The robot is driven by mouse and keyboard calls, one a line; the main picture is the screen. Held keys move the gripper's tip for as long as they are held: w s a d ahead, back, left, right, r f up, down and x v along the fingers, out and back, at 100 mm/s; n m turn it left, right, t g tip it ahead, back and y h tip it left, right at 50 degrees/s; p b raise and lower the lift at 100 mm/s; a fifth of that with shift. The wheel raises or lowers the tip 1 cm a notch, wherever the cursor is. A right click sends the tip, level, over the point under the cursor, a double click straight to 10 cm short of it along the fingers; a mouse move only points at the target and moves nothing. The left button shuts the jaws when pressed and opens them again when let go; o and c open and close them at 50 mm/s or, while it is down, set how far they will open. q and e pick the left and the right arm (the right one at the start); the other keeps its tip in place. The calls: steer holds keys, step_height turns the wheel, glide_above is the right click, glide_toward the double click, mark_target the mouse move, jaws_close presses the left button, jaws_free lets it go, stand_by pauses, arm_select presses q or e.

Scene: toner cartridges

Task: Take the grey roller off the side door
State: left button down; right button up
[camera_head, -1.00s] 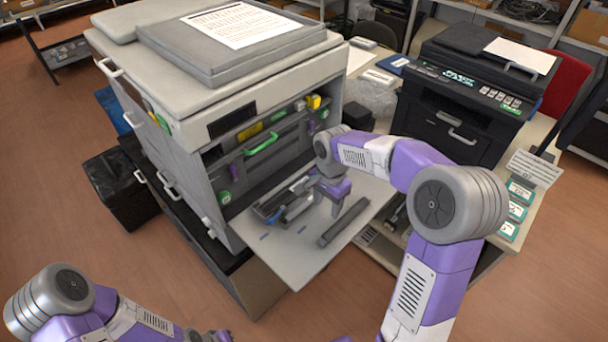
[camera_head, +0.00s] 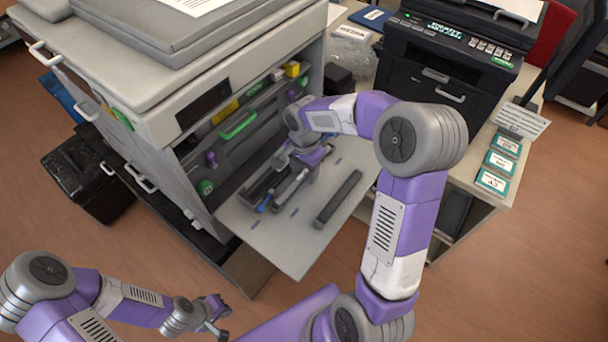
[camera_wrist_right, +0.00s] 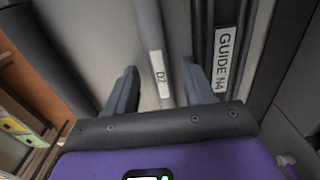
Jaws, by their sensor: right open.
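The side door (camera_head: 291,255) is folded down flat from the printer's side. A light grey roller (camera_head: 290,188) lies on it; in the right wrist view this roller (camera_wrist_right: 152,40) bears a "D2" label. My right gripper (camera_head: 310,178) is open above the door; its fingertips (camera_wrist_right: 160,72) show on either side of the grey roller, not closed on it. How deep they reach is unclear. A darker roller (camera_head: 338,198) lies to the right on the door. My left gripper (camera_head: 215,318) is at the lower left, away from the door; its jaws are too small to judge.
A dark unit labelled "GUIDE N4" (camera_wrist_right: 225,60) lies close beside the grey roller. The printer's open side (camera_head: 232,140) with coloured levers rises behind. A black printer (camera_head: 450,60) and teal-edged cards (camera_head: 500,162) stand on the table at right. The door's front part is bare.

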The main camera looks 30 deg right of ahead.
jaws_close()
stand_by(0.3)
steer(key=shift+r, duration=0.15)
